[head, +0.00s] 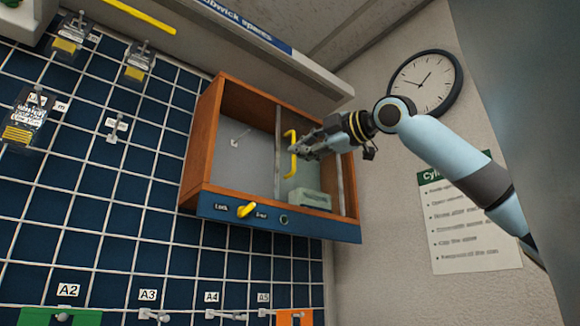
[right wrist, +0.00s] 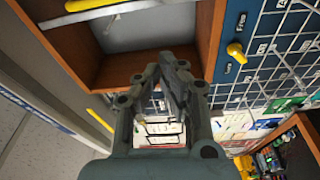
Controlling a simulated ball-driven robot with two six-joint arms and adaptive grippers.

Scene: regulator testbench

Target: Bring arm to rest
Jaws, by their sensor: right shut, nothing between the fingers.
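My right arm (head: 455,150) reaches in from the right in the head view. Its gripper (head: 296,152) is shut and empty, in front of a wooden cabinet (head: 203,130) and beside its upright yellow handle (head: 291,165). I cannot tell whether the fingers touch the handle. In the right wrist view the shut gripper (right wrist: 172,65) points toward the cabinet's wooden frame (right wrist: 140,68), with part of a yellow bar (right wrist: 95,4) at the top. My left gripper is not in view.
The cabinet's blue front strip (head: 330,231) carries a yellow lever (head: 246,210) between labels. A tiled pegboard (head: 110,195) with hooks and tagged parts fills the left. A clock (head: 425,82) and a text sheet (head: 468,225) hang on the right wall.

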